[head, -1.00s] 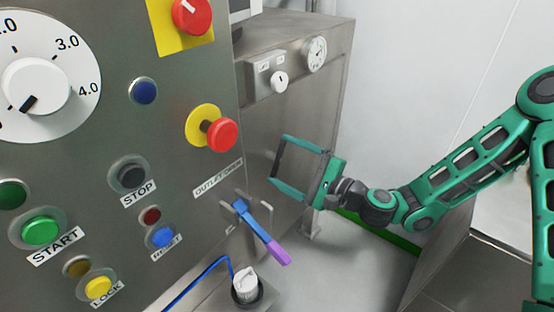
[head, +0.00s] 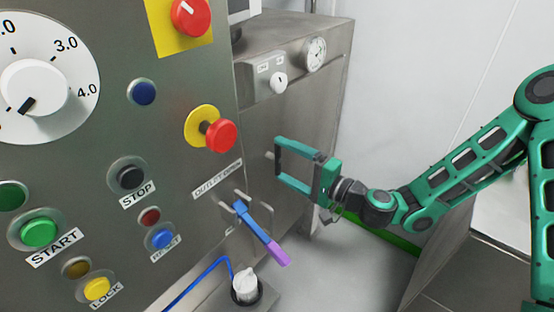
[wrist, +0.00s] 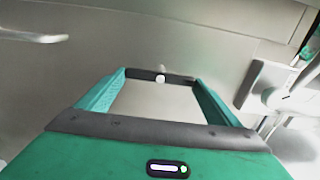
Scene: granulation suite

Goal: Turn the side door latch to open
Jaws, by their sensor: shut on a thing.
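The side door latch shows only as a small pale rounded end (wrist: 160,78) between the dark finger pads in the wrist view. In the head view a short grey stub (head: 269,155) pokes out beside the fingertips, against the machine's side panel. My gripper (head: 278,157) is shut on this latch, its fingers bowed out around an open gap and its pads meeting at the tips. It also fills the lower middle of the wrist view (wrist: 161,76). Most of the latch is hidden by the pads, so its exact angle is hard to tell.
A blue lever with a purple end (head: 262,232) sticks out left of and below my gripper. A red mushroom button (head: 221,136) stands out from the front panel. A white knob (head: 278,82) and a gauge (head: 315,55) are above. Floor to the right is clear.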

